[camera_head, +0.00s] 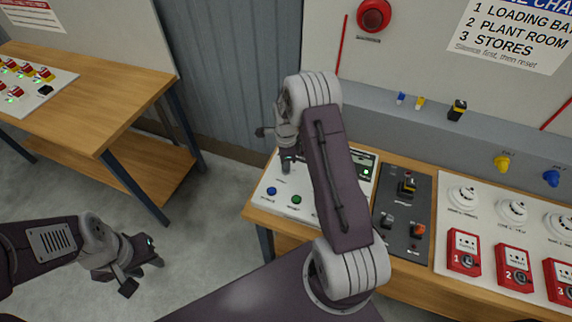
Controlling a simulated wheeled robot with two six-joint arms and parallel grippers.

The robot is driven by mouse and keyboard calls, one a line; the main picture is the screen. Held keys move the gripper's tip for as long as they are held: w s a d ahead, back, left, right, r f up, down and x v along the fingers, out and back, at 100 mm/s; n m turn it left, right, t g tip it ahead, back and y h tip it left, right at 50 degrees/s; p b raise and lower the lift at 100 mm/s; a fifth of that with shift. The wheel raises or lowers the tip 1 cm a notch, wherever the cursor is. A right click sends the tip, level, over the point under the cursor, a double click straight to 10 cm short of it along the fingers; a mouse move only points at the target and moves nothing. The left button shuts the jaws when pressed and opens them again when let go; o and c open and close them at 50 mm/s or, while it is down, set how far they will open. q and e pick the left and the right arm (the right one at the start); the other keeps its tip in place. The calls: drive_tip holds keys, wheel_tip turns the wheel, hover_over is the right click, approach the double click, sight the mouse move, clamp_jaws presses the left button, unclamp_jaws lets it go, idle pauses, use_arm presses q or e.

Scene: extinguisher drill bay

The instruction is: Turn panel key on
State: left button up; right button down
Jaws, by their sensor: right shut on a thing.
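The white control panel (278,203) lies on the right workbench, with a blue button, a green button and a small display. My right gripper (287,163) reaches down at the panel's far left part and is shut on what seems to be the panel key. The key itself is hidden by the fingers, so I cannot tell its turn. My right forearm covers the middle of the panel. My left gripper (141,276) is open and empty, low over the floor at the left, away from both benches.
A dark switch panel (403,243) sits right of the control panel. Beyond it is a white board (484,222) with round detectors and several red call points. Coloured keys or tags sit on the grey ledge (380,112). A second wooden bench (120,97) stands at the left, with open floor between.

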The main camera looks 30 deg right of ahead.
drive_tip(key=shift+w+r, duration=0.2)
drive_tip(key=c, duration=1.6)
unclamp_jaws()
drive_tip(key=shift+c, duration=0.2)
drive_tip(key=shift+o, duration=0.2)
drive_tip(key=shift+s, duration=0.1)
wheel_tip(320, 180, up, 9)
drive_tip(key=b, duration=0.1)
drive_tip(key=shift+b, duration=0.4)
